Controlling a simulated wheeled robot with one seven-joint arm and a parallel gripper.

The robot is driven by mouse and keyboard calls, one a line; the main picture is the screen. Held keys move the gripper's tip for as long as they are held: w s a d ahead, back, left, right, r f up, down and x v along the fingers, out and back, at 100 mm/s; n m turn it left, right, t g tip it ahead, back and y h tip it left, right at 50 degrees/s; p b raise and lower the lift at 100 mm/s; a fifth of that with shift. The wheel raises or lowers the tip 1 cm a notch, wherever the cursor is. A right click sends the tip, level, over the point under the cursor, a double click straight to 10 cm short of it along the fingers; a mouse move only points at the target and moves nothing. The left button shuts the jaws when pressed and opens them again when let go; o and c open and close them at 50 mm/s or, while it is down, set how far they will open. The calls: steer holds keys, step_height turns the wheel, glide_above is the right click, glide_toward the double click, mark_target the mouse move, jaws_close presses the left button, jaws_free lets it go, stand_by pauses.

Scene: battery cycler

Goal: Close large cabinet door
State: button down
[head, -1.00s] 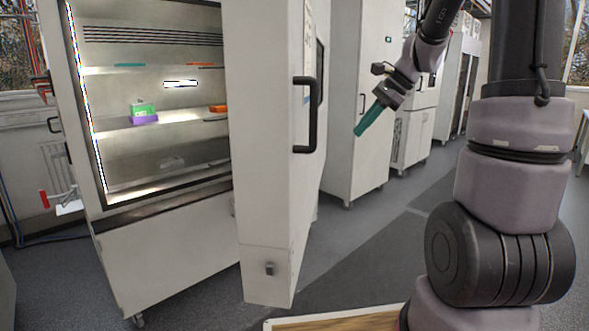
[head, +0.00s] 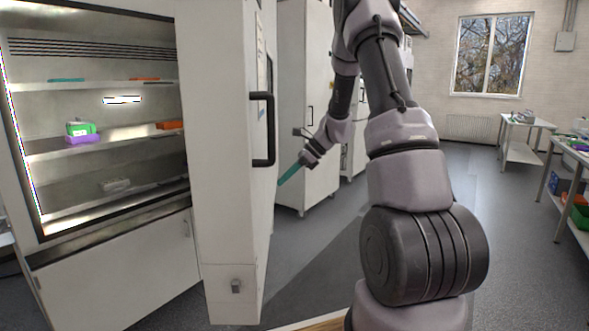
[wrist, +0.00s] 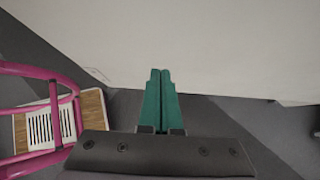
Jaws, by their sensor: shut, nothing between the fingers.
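The large cabinet door (head: 222,170) stands wide open, its edge toward me, with a black handle (head: 263,130) on its right side. The lit cabinet (head: 110,262) is open at the left. My gripper (head: 282,182) is to the right of the door, near its outer face, with green fingers shut and empty. In the wrist view my gripper (wrist: 160,75) points at a pale panel (wrist: 210,45), which looks like the door; I cannot tell whether the fingertips touch it.
Cabinet shelves hold a green and purple item (head: 82,131) and orange trays (head: 170,125). More white cabinets (head: 307,100) stand behind my arm. A table (head: 525,122) and a bench (head: 570,150) are at the right. Grey floor (head: 490,240) is free between.

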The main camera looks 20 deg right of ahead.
steer(key=shift+w+a+f, duration=0.15)
steer(key=shift+w+a, duration=0.1)
steer(key=shift+a, duration=0.5)
steer(key=shift+w+a+f, duration=0.15)
steer(key=shift+w+a, duration=0.1)
steer(key=shift+a, duration=0.5)
steer(key=shift+w+a+f, duration=0.15)
steer(key=shift+w+a, duration=0.1)
steer(key=shift+a, duration=0.5)
steer(key=shift+a, duration=0.1)
